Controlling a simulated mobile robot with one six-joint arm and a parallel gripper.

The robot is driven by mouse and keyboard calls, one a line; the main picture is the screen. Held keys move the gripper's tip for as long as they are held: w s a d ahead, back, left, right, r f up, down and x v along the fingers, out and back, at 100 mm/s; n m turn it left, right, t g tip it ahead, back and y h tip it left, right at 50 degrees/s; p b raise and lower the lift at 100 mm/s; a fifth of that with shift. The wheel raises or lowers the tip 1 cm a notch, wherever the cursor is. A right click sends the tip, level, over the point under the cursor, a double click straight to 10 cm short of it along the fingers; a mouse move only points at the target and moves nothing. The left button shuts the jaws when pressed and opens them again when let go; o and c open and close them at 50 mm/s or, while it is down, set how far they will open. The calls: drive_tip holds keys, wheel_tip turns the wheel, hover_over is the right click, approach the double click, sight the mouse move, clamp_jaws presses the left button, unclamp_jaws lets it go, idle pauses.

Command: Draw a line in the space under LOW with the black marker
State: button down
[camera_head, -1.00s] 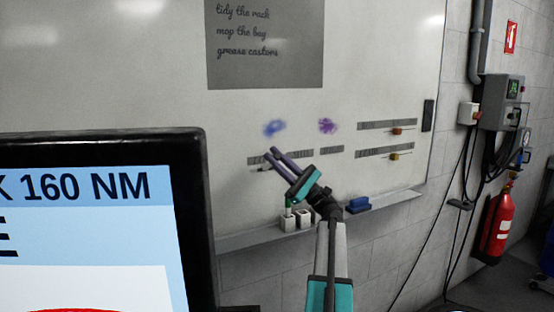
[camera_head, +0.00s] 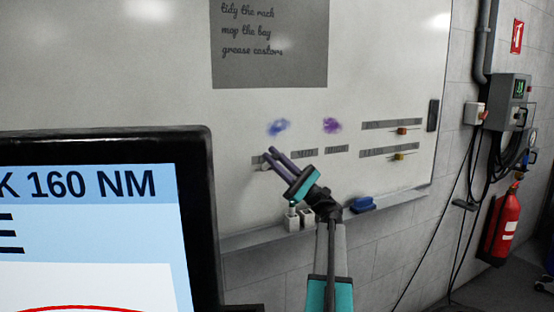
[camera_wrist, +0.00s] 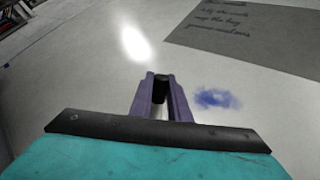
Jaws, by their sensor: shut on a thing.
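My gripper (camera_head: 269,154) is in front of the whiteboard (camera_head: 240,120), low on its left part, with its two purple-grey fingers pointing at the board. In the wrist view the fingers (camera_wrist: 161,92) are shut on a dark, cylindrical end, which looks like the black marker (camera_wrist: 160,86). Most of the marker is hidden by the fingers. Grey label strips (camera_head: 304,154) run along the board beside and behind the fingertips. Their words are too small to read, so I cannot tell which is LOW. Whether the marker touches the board is unclear.
Blue (camera_head: 278,127) and purple (camera_head: 332,125) smudges are above the strips. A monitor (camera_head: 105,220) fills the lower left. A grey sheet (camera_head: 268,50) with handwriting is higher up.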

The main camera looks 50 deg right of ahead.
drive_tip(key=shift+w+a, duration=0.15)
drive_tip(key=shift+a, duration=0.25)
drive_tip(key=shift+w+a, duration=0.15)
drive_tip(key=shift+a, duration=0.3)
drive_tip(key=shift+a, duration=0.1)
idle(0.5)
drive_tip(key=shift+w+a, duration=0.35)
drive_tip(key=shift+a, duration=0.2)
drive_tip(key=shift+s, duration=0.1)
drive_tip(key=s+a, duration=0.3)
drive_tip(key=s, duration=0.5)
drive_tip(key=shift+a, duration=0.15)
idle(0.8)
